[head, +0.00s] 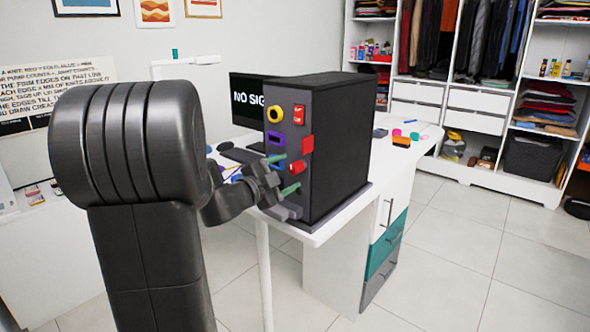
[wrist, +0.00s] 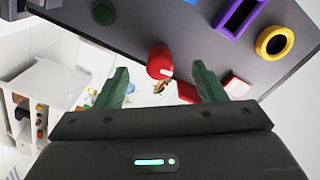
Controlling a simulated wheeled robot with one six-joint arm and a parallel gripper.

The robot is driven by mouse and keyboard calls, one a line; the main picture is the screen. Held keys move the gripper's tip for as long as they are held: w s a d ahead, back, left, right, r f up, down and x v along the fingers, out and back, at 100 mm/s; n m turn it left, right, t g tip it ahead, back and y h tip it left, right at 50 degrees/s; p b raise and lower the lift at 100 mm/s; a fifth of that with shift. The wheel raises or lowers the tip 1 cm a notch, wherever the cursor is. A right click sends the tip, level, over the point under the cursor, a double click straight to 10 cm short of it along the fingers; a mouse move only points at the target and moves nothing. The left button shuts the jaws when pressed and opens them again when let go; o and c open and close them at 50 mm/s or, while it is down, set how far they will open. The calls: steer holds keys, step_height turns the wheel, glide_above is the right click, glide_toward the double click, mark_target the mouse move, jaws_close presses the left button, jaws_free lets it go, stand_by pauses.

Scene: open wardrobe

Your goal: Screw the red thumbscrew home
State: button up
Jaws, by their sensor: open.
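The red thumbscrew (head: 297,167) is a short round knob on the front panel of a dark tower case (head: 340,140). In the wrist view the thumbscrew (wrist: 159,62) sticks out from the grey panel and has a pale mark on its side. My gripper (head: 284,174) is at the panel, its green fingers on either side of the thumbscrew. In the wrist view my gripper (wrist: 161,70) is open, with gaps between the fingers and the knob. A small brass-coloured piece (wrist: 160,86) shows beside the knob. How far the screw is in cannot be told.
The panel also has a yellow ring (head: 276,114), a purple frame (head: 277,139), a red rocker switch (head: 299,115) and a red square (head: 307,144). A monitor (head: 248,98) stands behind the case. Small items lie on the white desk (head: 385,160). Floor (head: 450,240) is free at right.

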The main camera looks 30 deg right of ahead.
mark_target(291, 170)
steer(key=v, duration=0.5)
stand_by(0.3)
steer(key=x, duration=0.8)
stand_by(0.5)
